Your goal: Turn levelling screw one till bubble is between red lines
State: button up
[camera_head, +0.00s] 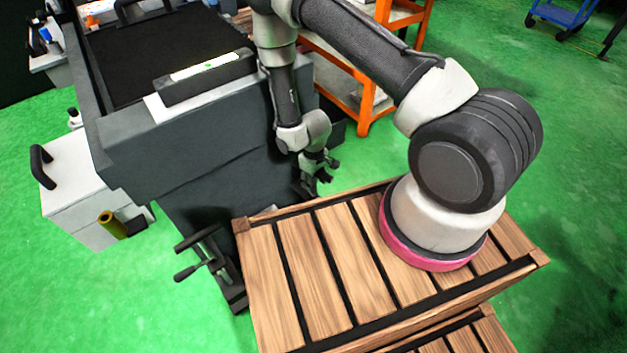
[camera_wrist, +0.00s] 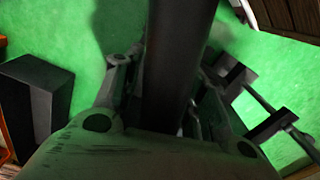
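A dark spirit level (camera_head: 205,87) with a bright white vial lies on the grinder's top. A small green bubble shows near the vial's middle; I cannot make out the red lines. My gripper (camera_head: 318,178) hangs beside the grinder's dark side, fingers apart and pointing down. In the wrist view its fingers (camera_wrist: 165,100) stand either side of a dark upright shape I cannot identify, and contact is unclear. A black handled mechanism (camera_head: 205,262) stands low by the grinder's front corner, apart from my gripper; similar black bars (camera_wrist: 262,105) show in the wrist view. No levelling screw is clearly identifiable.
The grinder's grey body (camera_head: 190,150) is close to my gripper on the left. A slatted wooden platform (camera_head: 320,270) lies in front, below my arm. An orange shelf rack (camera_head: 370,95) stands behind. Green floor is open at right. A dark box (camera_wrist: 38,100) shows in the wrist view.

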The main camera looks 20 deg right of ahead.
notch_tip(320, 180, up, 12)
jog(key=shift+r, duration=0.1)
dwell(0.5)
dwell(0.4)
jog(key=s+d+g+h, duration=0.1)
jog(key=s+d+g, duration=0.1)
jog(key=s, duration=0.4)
jog(key=s+d+r+m+t, duration=0.2)
jog(key=s+d+r, duration=0.2)
jog(key=r, duration=1.1)
jog(key=s+d+r+m+t, duration=0.2)
jog(key=s+d+r, duration=0.2)
jog(key=r, duration=1.1)
jog(key=s+d+r+m+t+y, duration=0.1)
jog(key=s+d+r, duration=0.4)
jog(key=r, duration=1.1)
jog(key=shift+s+m+t, duration=0.15)
jog(key=shift+m+t, duration=0.35)
jog(key=shift+t, duration=0.2)
jog(key=shift+d+r, duration=0.1)
